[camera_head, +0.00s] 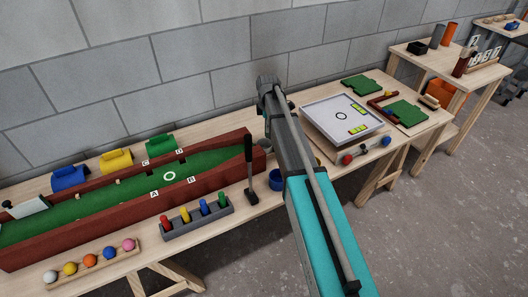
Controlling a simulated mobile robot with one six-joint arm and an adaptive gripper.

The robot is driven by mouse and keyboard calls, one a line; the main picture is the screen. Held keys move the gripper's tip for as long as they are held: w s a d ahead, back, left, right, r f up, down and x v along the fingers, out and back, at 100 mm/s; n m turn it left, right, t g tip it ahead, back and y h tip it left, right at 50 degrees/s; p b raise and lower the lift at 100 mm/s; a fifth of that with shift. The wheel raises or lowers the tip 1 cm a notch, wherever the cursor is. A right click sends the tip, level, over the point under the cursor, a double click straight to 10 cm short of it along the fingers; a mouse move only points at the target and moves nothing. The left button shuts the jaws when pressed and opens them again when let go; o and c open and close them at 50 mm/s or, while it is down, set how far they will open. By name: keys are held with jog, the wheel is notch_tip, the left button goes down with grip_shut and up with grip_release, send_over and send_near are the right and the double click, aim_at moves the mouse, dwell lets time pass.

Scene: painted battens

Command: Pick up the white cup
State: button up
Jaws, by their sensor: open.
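I cannot make out a white cup in the head view. A small blue cup (276,180) stands on the near table beside my arm, partly hidden by it. My teal and grey arm crosses the middle of the picture from the bottom edge up toward the wall and covers part of the table behind it. My gripper's fingers do not show.
A green-floored brown trough (128,205) fills the table's left part. In front are a ball rack (95,262) and a grey peg holder (197,218). A black-handled tool (250,170) stands near my arm. A white tray (342,118) lies right. A grey wall closes the back.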

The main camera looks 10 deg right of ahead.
notch_tip(320, 180, down, 8)
jog(key=b, duration=0.7)
jog(key=shift+r, duration=0.25)
jog(key=shift+f, duration=0.15)
notch_tip(320, 180, down, 5)
jog(key=b, duration=0.5)
dwell(0.8)
grip_shut()
